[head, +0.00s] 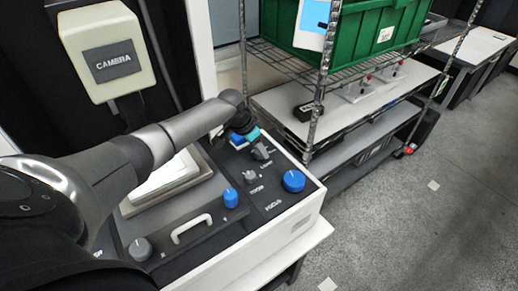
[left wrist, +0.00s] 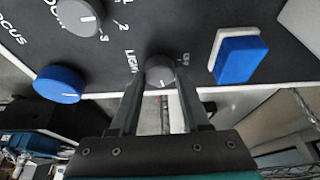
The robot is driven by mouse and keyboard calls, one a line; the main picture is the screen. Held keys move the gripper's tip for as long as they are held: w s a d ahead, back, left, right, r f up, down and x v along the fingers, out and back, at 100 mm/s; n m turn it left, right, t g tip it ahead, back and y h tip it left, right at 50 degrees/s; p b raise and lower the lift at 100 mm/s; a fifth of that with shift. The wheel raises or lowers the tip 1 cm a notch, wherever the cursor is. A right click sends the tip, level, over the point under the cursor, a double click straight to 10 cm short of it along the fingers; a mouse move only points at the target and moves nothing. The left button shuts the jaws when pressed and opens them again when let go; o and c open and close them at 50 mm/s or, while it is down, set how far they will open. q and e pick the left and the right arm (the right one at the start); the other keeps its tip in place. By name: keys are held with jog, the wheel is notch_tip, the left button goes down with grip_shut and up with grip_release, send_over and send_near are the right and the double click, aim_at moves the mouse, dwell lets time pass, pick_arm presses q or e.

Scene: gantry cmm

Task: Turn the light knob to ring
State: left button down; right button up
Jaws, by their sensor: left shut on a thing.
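The light knob (left wrist: 160,70) is a small round grey knob on the dark control panel, beside the word LIGHT in the left wrist view. The two fingers of my left gripper (left wrist: 160,84) are shut on it, one on each side. A short pale mark shows on the knob's lower part, between the fingers. A partly covered label that seems to read OFF lies to its right; I cannot make out a ring label. My right gripper is not in view.
Close by are a blue square button (left wrist: 241,60), the grey zoom knob (left wrist: 80,15) and the large blue focus knob (head: 293,180). A smaller blue knob (head: 230,198), a pale handle (head: 191,228) and another grey knob (head: 140,248) are nearer. A wire rack (head: 322,80) stands behind.

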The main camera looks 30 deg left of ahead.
pick_arm(q)
jog(key=shift+m+g+h+b, duration=0.3)
jog(key=shift+m+h+b, duration=0.3)
jog(key=shift+m, duration=0.7)
jog(key=shift+c, duration=1.9)
grip_release()
jog(key=shift+r, duration=0.1)
jog(key=p+v, duration=1.2)
jog(key=p, duration=0.1)
jog(key=shift+w+d, duration=0.1)
